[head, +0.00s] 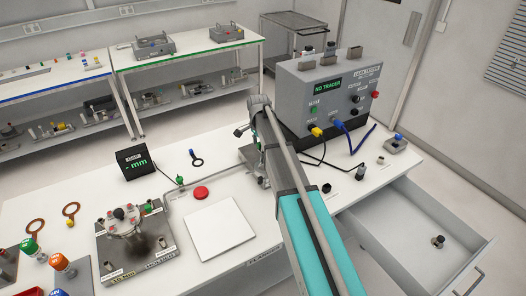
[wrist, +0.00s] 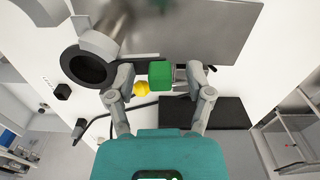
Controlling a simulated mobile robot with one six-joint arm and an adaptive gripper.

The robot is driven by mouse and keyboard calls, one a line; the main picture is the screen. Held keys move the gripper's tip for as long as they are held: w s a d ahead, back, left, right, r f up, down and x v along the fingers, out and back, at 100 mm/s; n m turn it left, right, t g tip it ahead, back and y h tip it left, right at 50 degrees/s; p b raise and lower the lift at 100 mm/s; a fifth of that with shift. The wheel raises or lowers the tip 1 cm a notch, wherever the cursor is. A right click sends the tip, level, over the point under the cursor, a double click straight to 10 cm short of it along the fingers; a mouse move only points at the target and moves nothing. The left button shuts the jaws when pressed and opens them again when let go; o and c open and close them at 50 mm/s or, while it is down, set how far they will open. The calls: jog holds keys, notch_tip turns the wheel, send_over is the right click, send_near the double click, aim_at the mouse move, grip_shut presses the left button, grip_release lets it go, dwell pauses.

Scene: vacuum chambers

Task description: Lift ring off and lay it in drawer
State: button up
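In the wrist view my gripper (wrist: 160,78) has its two grey fingers apart, with a green block (wrist: 160,74) between the fingertips. Gaps show on both sides of the block. A grey flange with a dark round opening (wrist: 86,68) is just left of the fingers, and a yellow piece (wrist: 141,89) lies beside the block. I cannot tell whether the green block belongs to a ring. In the head view the arm hides my gripper. The drawer (head: 400,250) is open at right, with a small dark-topped fitting (head: 438,241) inside.
The grey leak tester (head: 327,92) with cables stands at the bench's back. A dark ring with a blue tab (head: 196,159), orange rings (head: 36,227), a red button (head: 201,193), a white plate (head: 221,229) and a chamber fixture (head: 135,248) are on the bench. Much of the drawer is clear.

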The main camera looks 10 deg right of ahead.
grip_shut()
jog(key=shift+r, duration=0.1)
notch_tip(320, 180, up, 3)
jog(key=p, duration=0.2)
jog(key=shift+f+p, duration=0.2)
jog(key=shift+p, duration=0.2)
jog(key=s+d+r+p, duration=0.2)
jog(key=s+r+p, duration=0.8)
jog(key=s, duration=0.3)
jog(key=shift+s+d, duration=0.15)
jog(key=shift+s, duration=0.25)
jog(key=shift+r, duration=0.1)
